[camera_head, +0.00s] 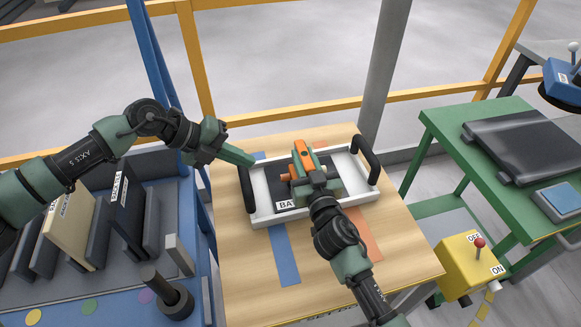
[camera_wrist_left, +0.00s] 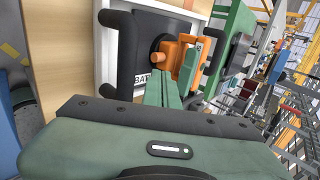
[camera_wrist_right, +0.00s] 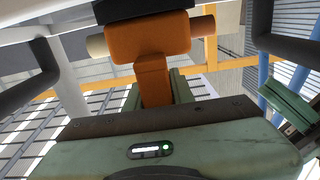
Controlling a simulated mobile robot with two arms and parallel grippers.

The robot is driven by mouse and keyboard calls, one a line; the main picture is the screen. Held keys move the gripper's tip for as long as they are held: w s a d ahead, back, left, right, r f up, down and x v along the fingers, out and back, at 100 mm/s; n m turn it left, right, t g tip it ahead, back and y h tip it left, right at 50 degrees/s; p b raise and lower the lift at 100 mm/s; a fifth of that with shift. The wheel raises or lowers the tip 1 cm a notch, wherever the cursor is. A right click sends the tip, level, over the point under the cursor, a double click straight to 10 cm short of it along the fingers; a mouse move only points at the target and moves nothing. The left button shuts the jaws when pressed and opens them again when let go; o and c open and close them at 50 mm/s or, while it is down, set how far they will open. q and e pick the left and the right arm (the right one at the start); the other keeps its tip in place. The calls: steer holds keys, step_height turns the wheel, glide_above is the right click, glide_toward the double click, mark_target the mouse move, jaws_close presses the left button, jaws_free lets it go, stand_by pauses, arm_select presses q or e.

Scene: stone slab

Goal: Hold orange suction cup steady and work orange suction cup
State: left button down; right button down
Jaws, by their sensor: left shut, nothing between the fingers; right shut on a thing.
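The orange suction cup (camera_head: 303,157) sits on a dark slab (camera_wrist_left: 128,62) marked "BAT" in the white tray (camera_head: 263,220). My right gripper (camera_head: 307,176) is shut on the cup's orange handle. The right wrist view shows the orange part (camera_wrist_right: 150,40) close up, with its stem between my right fingers (camera_wrist_right: 152,90). My left gripper (camera_head: 250,159) is shut and empty near the tray's left black handle, to the left of the cup. In the left wrist view, my left fingertips (camera_wrist_left: 163,78) overlap the cup's lower edge in the picture; I cannot tell if they touch.
The tray's black handles (camera_head: 366,153) rise at both sides. The tray stands on a wooden table (camera_head: 390,255) with blue and orange stripes. A rack of slabs (camera_head: 70,225) is at the left. A green table (camera_head: 470,170) and a yellow ON/OFF box (camera_head: 465,262) are at the right.

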arm_select(q)
steer(key=v, duration=1.1)
steer(key=shift+a+r, duration=0.2)
arm_select(e)
steer(key=c, duration=1.1)
jaws_free()
steer(key=v, duration=1.2)
